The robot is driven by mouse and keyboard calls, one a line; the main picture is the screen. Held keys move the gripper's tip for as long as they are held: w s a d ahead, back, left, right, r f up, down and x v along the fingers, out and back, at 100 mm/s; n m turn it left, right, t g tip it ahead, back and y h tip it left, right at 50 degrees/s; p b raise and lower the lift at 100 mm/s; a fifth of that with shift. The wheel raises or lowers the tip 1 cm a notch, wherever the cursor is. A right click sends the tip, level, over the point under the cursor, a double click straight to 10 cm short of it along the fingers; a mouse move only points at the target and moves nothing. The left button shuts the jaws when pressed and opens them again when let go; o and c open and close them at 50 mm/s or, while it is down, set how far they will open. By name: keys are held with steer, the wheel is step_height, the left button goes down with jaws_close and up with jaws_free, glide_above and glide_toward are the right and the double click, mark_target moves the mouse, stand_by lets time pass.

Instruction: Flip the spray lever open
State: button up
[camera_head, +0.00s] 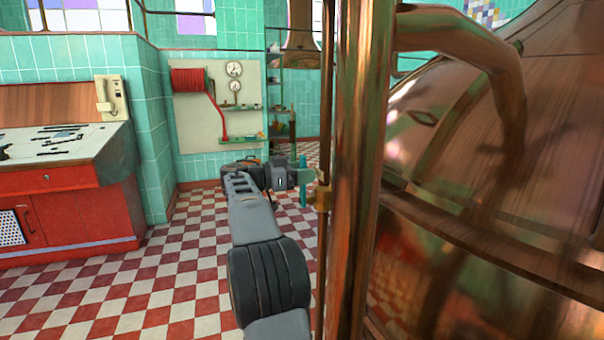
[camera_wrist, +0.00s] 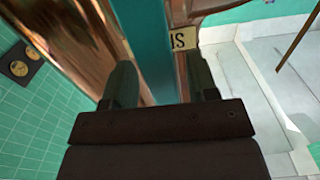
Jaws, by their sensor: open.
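The spray lever (camera_head: 303,194) is a teal bar hanging upright beside a brass valve (camera_head: 322,193) on the tall copper pipe (camera_head: 362,120). My gripper (camera_head: 297,174) is at the lever, to the left of the pipe. In the wrist view the lever (camera_wrist: 146,38) is a wide teal bar passing between the two fingers of my open gripper (camera_wrist: 160,80). The left finger stands close to the copper surface. I cannot tell whether either finger touches the lever. The lever's lower end is hidden in the wrist view by the gripper body.
A large copper kettle (camera_head: 480,150) fills the right side. A red control desk (camera_head: 75,205) stands at the left, with a wall panel (camera_head: 218,110) holding a red hose reel and gauges behind. Checkered floor (camera_head: 130,300) lies open at left.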

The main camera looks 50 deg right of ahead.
steer(key=p+v, duration=0.3)
steer(key=v, duration=1)
steer(key=shift+a, duration=0.35)
steer(key=shift+w, duration=0.15)
